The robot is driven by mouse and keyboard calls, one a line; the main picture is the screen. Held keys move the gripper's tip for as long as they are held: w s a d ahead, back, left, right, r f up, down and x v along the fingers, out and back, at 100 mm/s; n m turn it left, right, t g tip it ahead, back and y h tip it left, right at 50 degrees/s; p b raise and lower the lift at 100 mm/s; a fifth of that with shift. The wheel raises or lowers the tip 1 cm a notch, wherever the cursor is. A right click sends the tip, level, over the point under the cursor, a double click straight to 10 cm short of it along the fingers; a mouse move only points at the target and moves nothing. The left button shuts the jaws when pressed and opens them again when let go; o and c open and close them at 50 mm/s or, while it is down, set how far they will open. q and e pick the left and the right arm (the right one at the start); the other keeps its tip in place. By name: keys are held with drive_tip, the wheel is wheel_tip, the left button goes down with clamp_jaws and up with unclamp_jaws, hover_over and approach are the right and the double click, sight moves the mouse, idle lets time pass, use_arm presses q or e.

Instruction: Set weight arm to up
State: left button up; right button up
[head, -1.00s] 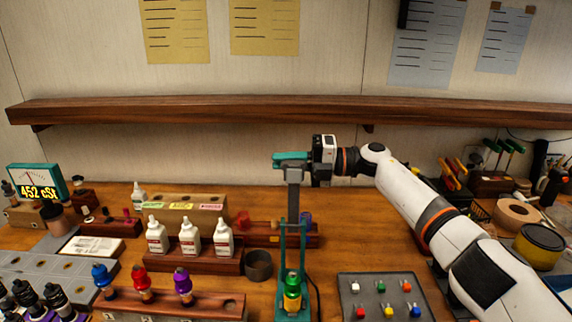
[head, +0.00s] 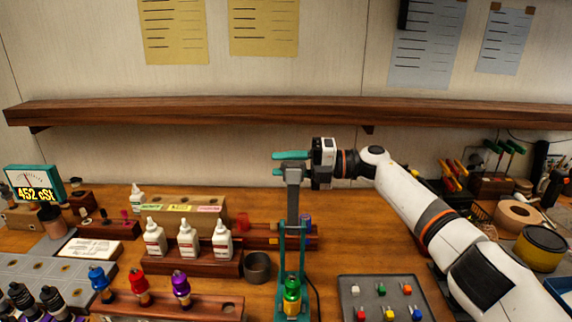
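A green-teal stand (head: 281,262) with two upright posts stands on the bench at the centre. A grey weight arm (head: 293,202) stands upright between and above the posts. A green and gold cylinder (head: 292,297) sits low at the front of the stand. My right gripper (head: 280,163), with teal fingers, comes in from the right at the top of the weight arm. Its fingers are apart, one above the other, with a gap between them. The lower finger is partly hidden by the arm's top, and I cannot tell whether they touch. My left gripper is not in view.
White bottles (head: 188,240) stand in a wooden rack left of the stand, beside a dark cup (head: 257,266). A grey tray of coloured knobs (head: 382,295) lies to the right. A wooden shelf (head: 290,112) runs along the wall above the gripper.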

drive_tip(key=shift+d, duration=0.55)
drive_tip(key=d+b, duration=0.3)
drive_tip(key=d, duration=0.8)
drive_tip(key=shift+b, duration=0.3)
